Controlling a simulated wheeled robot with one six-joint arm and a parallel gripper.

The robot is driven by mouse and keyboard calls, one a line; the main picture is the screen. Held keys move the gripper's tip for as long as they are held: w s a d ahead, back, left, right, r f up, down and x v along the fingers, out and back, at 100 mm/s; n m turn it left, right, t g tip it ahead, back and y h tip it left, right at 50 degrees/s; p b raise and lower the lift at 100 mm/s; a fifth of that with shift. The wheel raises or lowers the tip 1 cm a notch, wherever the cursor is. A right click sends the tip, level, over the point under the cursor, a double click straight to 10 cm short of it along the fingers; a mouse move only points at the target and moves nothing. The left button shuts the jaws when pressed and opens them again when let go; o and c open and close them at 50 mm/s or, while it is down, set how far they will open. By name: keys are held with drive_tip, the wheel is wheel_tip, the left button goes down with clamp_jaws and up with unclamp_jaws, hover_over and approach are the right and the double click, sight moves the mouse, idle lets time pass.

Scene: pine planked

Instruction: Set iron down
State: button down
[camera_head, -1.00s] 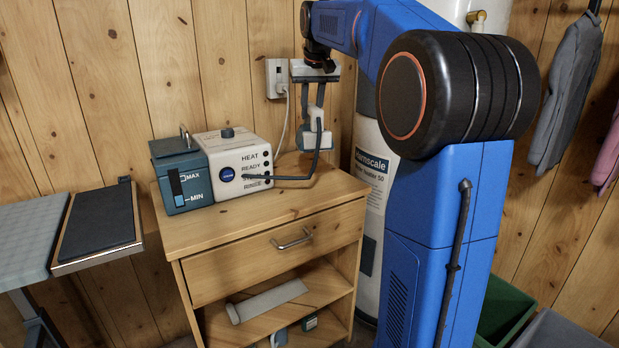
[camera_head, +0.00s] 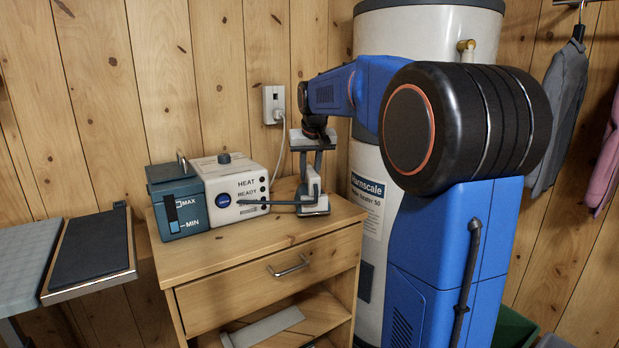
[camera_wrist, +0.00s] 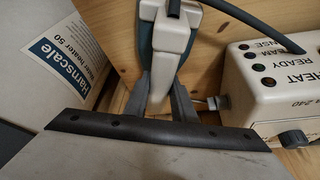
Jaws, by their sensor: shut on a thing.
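The iron (camera_head: 313,198), white and grey-teal with a dark hose, is at the right end of the wooden cabinet's top (camera_head: 275,235), beside the steam station (camera_head: 232,187). Its base is low over the wood or on it; I cannot tell whether it touches. My gripper (camera_head: 316,172) points down from above and is shut on the iron's handle. In the wrist view the two grey fingers of my gripper (camera_wrist: 160,98) are on either side of the pale handle (camera_wrist: 168,55). The iron's underside is hidden.
A teal water tank (camera_head: 178,200) stands left of the station. A wall socket (camera_head: 273,104) with a white cable is behind. A white water heater (camera_head: 368,190) stands close on the right. A dark pad on a metal-edged tray (camera_head: 92,285) is at the left. The cabinet's front top is clear.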

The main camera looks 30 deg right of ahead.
drive_tip(key=shift+f, duration=0.75)
drive_tip(key=shift+f, duration=0.1)
drive_tip(key=c, duration=1.5)
unclamp_jaws()
